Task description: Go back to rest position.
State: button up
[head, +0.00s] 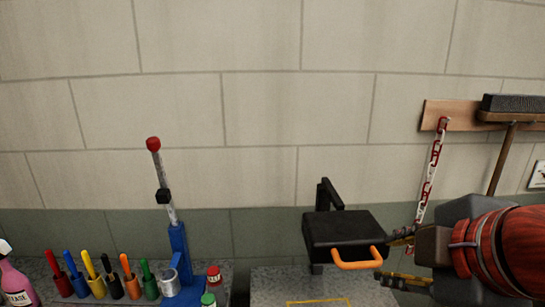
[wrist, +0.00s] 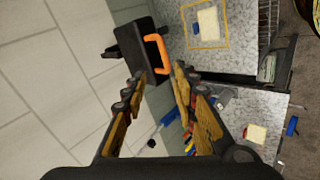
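My gripper (head: 384,257) is at the right of the head view, reaching in from the right edge, its fingers pointing left. In the wrist view its two brown and black fingers (wrist: 160,76) are spread apart with nothing between them. A black box with an orange handle (head: 358,260) is just left of the fingertips in the head view. The handle also shows in the wrist view (wrist: 160,46), beyond the fingertips. I cannot tell the exact gap between fingers and handle.
A grey speckled worktop (head: 270,285) bears the box. At left are a row of colored-handled tools (head: 105,278), a blue lever press (head: 180,245) and a pink bottle (head: 14,285). A red-white chain (head: 430,175) and a broom (head: 510,110) hang on the wall.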

notch_tip(320, 180, down, 26)
jog(key=s+m+g, duration=0.1)
jog(key=m+g, duration=0.2)
jog(key=m, duration=1.2)
jog(key=shift+s, duration=0.25)
jog(key=shift+r, duration=0.15)
